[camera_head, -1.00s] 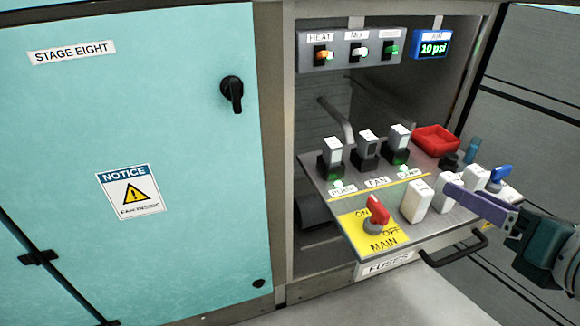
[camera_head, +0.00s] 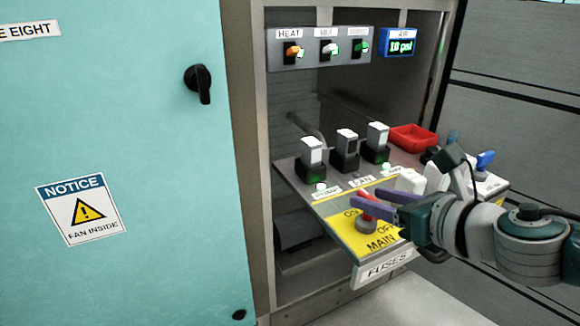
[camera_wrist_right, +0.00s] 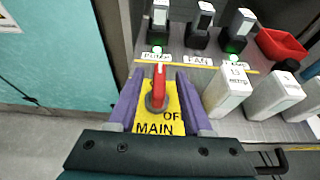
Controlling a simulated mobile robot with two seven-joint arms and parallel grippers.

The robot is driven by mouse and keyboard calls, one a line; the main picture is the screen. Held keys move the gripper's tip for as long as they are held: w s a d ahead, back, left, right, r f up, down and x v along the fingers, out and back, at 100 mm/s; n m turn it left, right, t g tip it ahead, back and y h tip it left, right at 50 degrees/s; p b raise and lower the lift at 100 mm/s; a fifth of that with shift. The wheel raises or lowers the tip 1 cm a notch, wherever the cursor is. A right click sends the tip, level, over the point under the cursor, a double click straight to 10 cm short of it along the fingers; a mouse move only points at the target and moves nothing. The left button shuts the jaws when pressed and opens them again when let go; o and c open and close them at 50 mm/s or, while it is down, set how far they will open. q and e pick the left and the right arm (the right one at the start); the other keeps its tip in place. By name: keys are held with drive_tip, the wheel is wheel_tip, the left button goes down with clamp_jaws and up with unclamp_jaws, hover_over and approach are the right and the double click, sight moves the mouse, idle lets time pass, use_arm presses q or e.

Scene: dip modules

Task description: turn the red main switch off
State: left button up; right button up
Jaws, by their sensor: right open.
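The red main switch (camera_head: 368,212) sits on a yellow plate (camera_head: 352,237) marked ON, OFF and MAIN, at the front left of the pulled-out panel. In the right wrist view its red handle (camera_wrist_right: 158,85) points away from me, with a white line along it. My right gripper (camera_head: 366,198) is open, its purple fingers on either side of the switch. In the right wrist view the gripper (camera_wrist_right: 159,82) has a gap on both sides of the handle. The fingers partly hide the switch in the head view. My left gripper is not in view.
White fuse modules (camera_wrist_right: 228,90) stand close right of the switch. Several black-based modules (camera_head: 346,150) with green lights stand behind. A red tray (camera_head: 413,138) and blue-handled valve (camera_head: 485,160) are farther right. The teal cabinet door (camera_head: 110,150) is at left.

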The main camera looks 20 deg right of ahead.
drive_tip(key=shift+w+a+f, duration=0.1)
drive_tip(key=shift+w+f, duration=0.2)
drive_tip(key=shift+w, duration=0.35)
clamp_jaws()
